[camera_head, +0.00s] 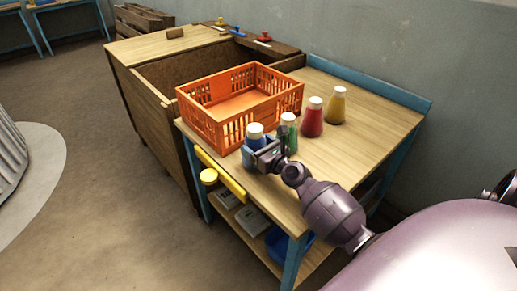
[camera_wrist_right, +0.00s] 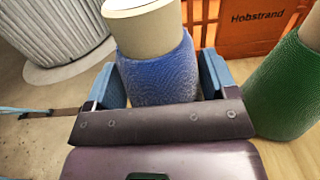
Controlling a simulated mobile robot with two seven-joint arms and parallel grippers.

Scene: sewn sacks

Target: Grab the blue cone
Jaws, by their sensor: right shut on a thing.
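The blue cone (camera_head: 252,144) is a blue yarn-wrapped spool with a cream top, standing upright at the left front of the wooden table. My right gripper (camera_head: 258,156) is shut on it from the front. In the right wrist view the blue cone (camera_wrist_right: 158,72) sits between the two blue-grey fingers of my right gripper (camera_wrist_right: 160,84), and its lower part is hidden by the gripper. My left gripper is not in view.
A green cone (camera_head: 288,132) stands close to the right of the blue one, then a red cone (camera_head: 311,120) and a yellow cone (camera_head: 336,107). An orange crate (camera_head: 200,124) stands behind on the table (camera_head: 368,136). A wooden bin (camera_head: 140,85) adjoins at the left.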

